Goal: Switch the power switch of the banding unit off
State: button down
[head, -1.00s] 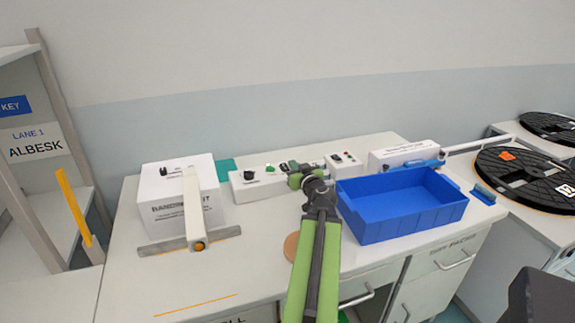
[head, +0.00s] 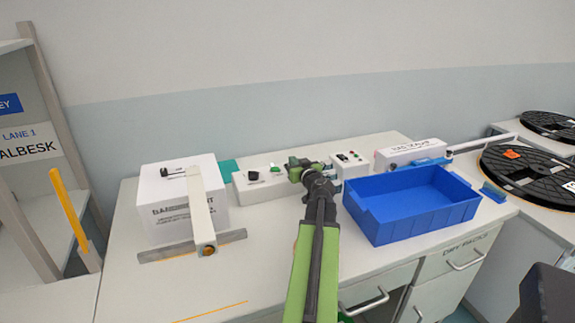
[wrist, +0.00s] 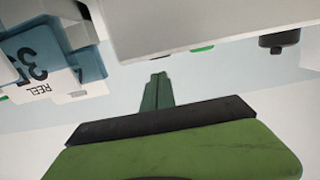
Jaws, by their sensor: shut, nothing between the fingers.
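The banding unit (head: 165,232) is most likely the white box with printed lettering on the left of the bench. A small black fitting (head: 172,171) is on its upper face, partly behind a pale upright arm; I cannot tell if it is the power switch. My gripper (head: 293,164) is over the low white control strip right of the box, apart from the box. In the wrist view my green fingers (wrist: 157,90) are shut and empty. A dark knob (wrist: 279,42) shows at upper right there, apart from the fingers.
The control strip (head: 240,193) carries a black knob (head: 253,176) and a green button (head: 275,170). A blue bin (head: 410,222) stands right of my arm. Black reels (head: 530,175) lie at far right.

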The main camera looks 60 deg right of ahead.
jog(key=shift+f, duration=0.7)
jog(key=shift+w+a+f, duration=0.1)
jog(key=shift+w, duration=0.25)
jog(key=shift+w+a, duration=0.1)
jog(key=shift+w, duration=0.05)
